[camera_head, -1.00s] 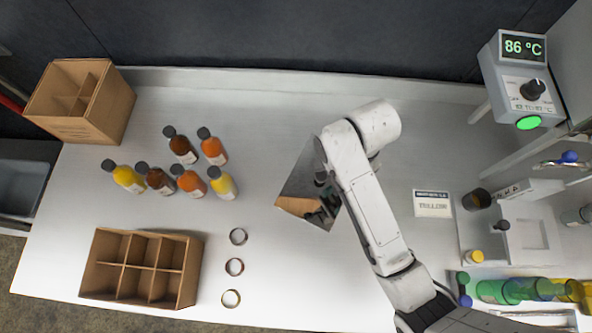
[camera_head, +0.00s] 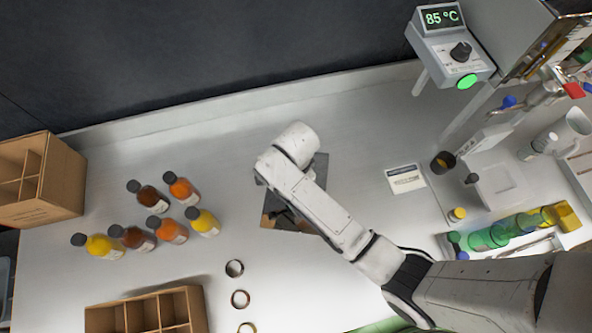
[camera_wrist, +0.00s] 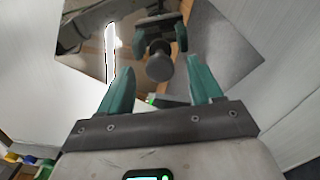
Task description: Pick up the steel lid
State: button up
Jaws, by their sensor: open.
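The steel lid (camera_head: 319,170) is a mirror-like square plate lying on the metal worktop under my arm, which hides much of it in the head view. In the wrist view the lid (camera_wrist: 228,45) fills the upper middle, with a round grey knob (camera_wrist: 159,66) at its centre. The lid reflects my gripper and something brown. My gripper (camera_wrist: 160,80) is open and empty, its two teal fingers pointing at the lid. The knob appears between and just beyond the fingertips; I cannot tell the exact gap. The head view does not clearly show the fingers.
Several bottles (camera_head: 153,228) stand left of the lid, with metal rings (camera_head: 240,299) in front. Cardboard crates stand at the far left (camera_head: 60,190) and front left (camera_head: 140,312). At right are a label card (camera_head: 405,179), a temperature controller (camera_head: 452,50) and green bottles (camera_head: 490,238).

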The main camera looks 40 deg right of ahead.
jog(key=shift+f, duration=1.25)
jog(key=shift+c, duration=0.4)
grip_shut()
